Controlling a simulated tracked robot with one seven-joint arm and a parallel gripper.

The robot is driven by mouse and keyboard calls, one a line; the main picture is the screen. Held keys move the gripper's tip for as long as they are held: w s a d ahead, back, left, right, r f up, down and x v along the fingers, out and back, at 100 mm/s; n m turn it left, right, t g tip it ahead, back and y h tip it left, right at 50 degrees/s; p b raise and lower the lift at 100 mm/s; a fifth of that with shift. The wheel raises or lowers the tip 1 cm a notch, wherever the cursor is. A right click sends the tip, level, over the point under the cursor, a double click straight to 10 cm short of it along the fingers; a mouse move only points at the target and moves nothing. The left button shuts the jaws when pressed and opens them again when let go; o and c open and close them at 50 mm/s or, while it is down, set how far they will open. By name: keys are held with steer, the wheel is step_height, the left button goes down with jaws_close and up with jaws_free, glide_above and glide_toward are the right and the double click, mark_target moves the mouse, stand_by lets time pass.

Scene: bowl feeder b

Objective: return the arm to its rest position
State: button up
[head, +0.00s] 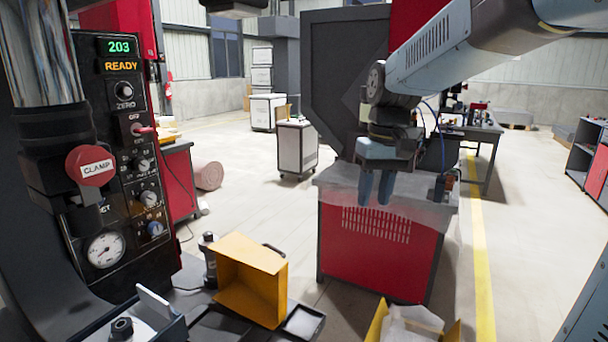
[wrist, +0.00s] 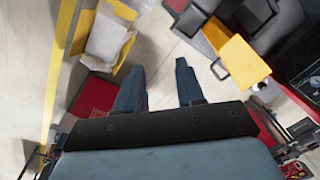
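My arm (head: 440,50) reaches in from the upper right of the head view. My blue-grey gripper (head: 376,198) hangs from it with the fingers pointing down, in front of a red cabinet with a grey top. In the wrist view the two dark blue fingers of my gripper (wrist: 160,82) stand apart with nothing between them. The gripper is open and empty, and its tips touch nothing that I can see.
A yellow bin (head: 265,296) stands at the lower middle, beside the control panel (head: 125,150) with its red clamp knob. A yellow box with a white liner (head: 412,326) is at the bottom edge. The red cabinet (head: 375,250) stands behind. Open floor lies between.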

steer(key=s+d+m+t, duration=0.1)
steer(key=s+d+t, duration=0.1)
steer(key=s+d, duration=0.2)
steer(key=s+d+m+t+h, duration=0.1)
steer(key=s+d, duration=0.4)
steer(key=s, duration=0.6)
steer(key=m+t, duration=0.1)
steer(key=t, duration=0.1)
steer(key=shift+d+f+t, duration=0.2)
steer(key=shift+f+t, duration=0.1)
steer(key=shift+f, duration=0.05)
